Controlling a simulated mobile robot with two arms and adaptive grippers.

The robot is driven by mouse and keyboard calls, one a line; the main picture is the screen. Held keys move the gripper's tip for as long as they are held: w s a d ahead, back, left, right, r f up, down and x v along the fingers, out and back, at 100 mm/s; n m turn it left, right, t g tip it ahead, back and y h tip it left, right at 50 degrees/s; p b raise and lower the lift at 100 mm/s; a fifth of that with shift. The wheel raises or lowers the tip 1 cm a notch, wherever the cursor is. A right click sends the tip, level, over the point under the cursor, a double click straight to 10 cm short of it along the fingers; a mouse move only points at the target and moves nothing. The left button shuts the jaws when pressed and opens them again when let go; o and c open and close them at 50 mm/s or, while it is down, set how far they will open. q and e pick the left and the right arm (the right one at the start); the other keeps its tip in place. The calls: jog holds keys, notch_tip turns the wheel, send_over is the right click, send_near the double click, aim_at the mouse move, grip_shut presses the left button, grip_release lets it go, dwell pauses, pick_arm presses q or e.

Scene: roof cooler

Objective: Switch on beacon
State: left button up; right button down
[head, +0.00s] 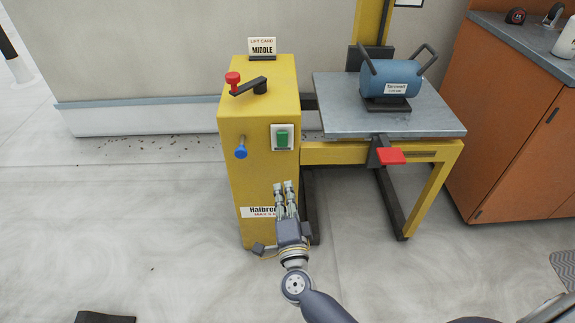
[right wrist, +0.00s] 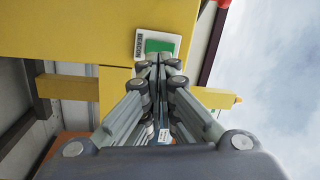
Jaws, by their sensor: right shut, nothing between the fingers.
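A green rocker switch (head: 282,138) in a white plate sits on the front of a yellow lift cabinet (head: 258,180). It also shows in the right wrist view (right wrist: 160,46), just beyond the fingertips. My right gripper (head: 285,186) is shut and empty, in front of the cabinet and below the switch in the head view. Its fingers point up toward the switch; whether they touch it I cannot tell. My left gripper is not in view.
The cabinet carries a red knob (head: 233,78), a black lever (head: 250,87), a blue knob (head: 241,152) and a "MIDDLE" card (head: 262,47). A blue cylinder (head: 391,78) rests on the grey lift table (head: 440,122), with a red pedal (head: 391,156) below. An orange cabinet (head: 515,115) stands right.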

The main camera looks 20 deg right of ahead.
aim_at(287, 136)
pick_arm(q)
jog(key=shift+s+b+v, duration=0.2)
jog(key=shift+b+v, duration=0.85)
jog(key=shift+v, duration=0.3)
pick_arm(e)
jog(key=shift+s+d+r+m+h, duration=0.1)
jog(key=shift+d+r+m+h, duration=0.35)
jog(key=shift+m, duration=0.5)
jog(key=shift+d+r+m+h, duration=0.2)
jog(key=shift+r+m+h, duration=0.3)
jog(key=shift+m, duration=0.45)
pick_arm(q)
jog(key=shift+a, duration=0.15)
pick_arm(e)
jog(key=shift+f, duration=0.1)
